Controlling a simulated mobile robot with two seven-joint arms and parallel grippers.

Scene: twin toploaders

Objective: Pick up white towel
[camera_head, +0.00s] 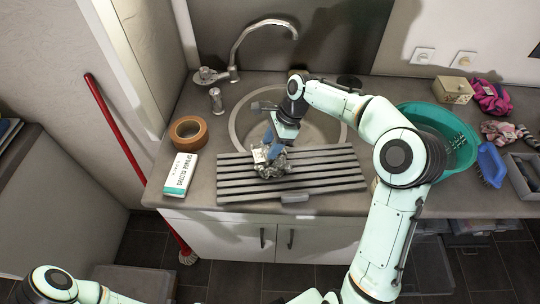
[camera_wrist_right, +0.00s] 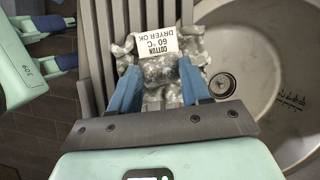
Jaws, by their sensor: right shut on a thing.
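The white towel is a crumpled, mottled grey-white cloth (camera_head: 271,168) on the dark slatted drainboard (camera_head: 232,187) in front of the sink. In the right wrist view the towel (camera_wrist_right: 162,70) bunches between the blue fingers, with a white tag reading "COTTON 60 °C DRYER OK" facing up. My right gripper (camera_head: 275,148) reaches down from above and is shut on the towel. Its fingertips also show in the right wrist view (camera_wrist_right: 160,85). I cannot tell whether the towel is clear of the slats. My left gripper (camera_wrist_right: 77,40) shows at the left of the wrist view, open and empty.
The round sink (camera_head: 240,130) and faucet (camera_head: 262,30) lie behind the drainboard. A tape roll (camera_head: 188,146) and a sponge cloth box (camera_head: 180,172) stand at left. A green basin (camera_head: 465,150), a blue brush (camera_head: 491,165) and a small box (camera_head: 452,90) are at right.

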